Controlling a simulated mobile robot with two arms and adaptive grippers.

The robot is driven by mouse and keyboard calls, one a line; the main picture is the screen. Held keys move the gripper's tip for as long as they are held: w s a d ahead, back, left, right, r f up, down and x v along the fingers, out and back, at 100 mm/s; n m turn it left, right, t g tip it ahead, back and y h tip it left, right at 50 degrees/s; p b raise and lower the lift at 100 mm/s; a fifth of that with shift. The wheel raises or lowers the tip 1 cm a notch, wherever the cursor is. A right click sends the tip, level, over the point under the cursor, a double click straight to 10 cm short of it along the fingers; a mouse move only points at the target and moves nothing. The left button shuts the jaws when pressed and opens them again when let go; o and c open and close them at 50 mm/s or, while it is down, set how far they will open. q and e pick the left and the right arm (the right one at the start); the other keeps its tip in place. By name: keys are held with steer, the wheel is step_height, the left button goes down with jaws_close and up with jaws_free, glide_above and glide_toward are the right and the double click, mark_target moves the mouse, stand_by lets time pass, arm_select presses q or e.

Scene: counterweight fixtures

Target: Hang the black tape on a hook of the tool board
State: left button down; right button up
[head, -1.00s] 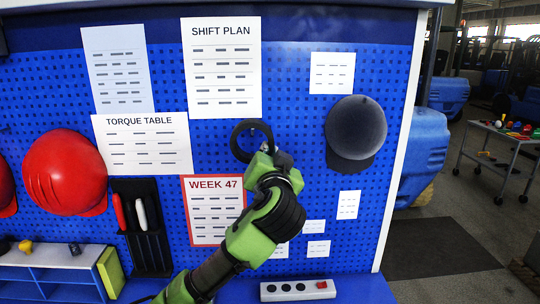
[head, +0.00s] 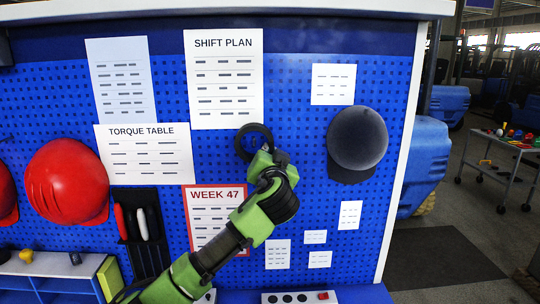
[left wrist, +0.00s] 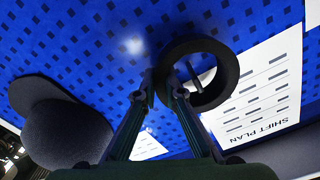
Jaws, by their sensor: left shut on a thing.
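The black tape (head: 241,141) is a thick dark ring, held up close to the blue tool board (head: 300,150) just below the SHIFT PLAN sheet. My left gripper (head: 263,157) is shut on the lower right part of its rim. In the left wrist view the tape (left wrist: 231,75) sits at the tips of my gripper fingers (left wrist: 164,82). A thin grey bar (left wrist: 206,76) shows in the ring's opening; it looks like a hook, but I cannot tell whether it passes through the ring. My right gripper is not in view.
A dark cap (head: 357,140) hangs to the right of the tape. A red helmet (head: 66,182) and a black holder (head: 145,250) with red and white handles are to the left. Paper sheets cover parts of the board. A power strip (head: 298,298) lies below.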

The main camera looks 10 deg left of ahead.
arm_select(q)
steer(key=shift+w+a, duration=0.1)
steer(key=shift+w, duration=0.3)
steer(key=shift+w+f, duration=0.2)
steer(key=shift+f, duration=0.05)
steer(key=shift+f+b, duration=0.95)
steer(key=shift+b, duration=0.05)
steer(key=c, duration=2)
jaws_free()
steer(key=shift+c, duration=0.2)
steer(key=shift+s, duration=0.1)
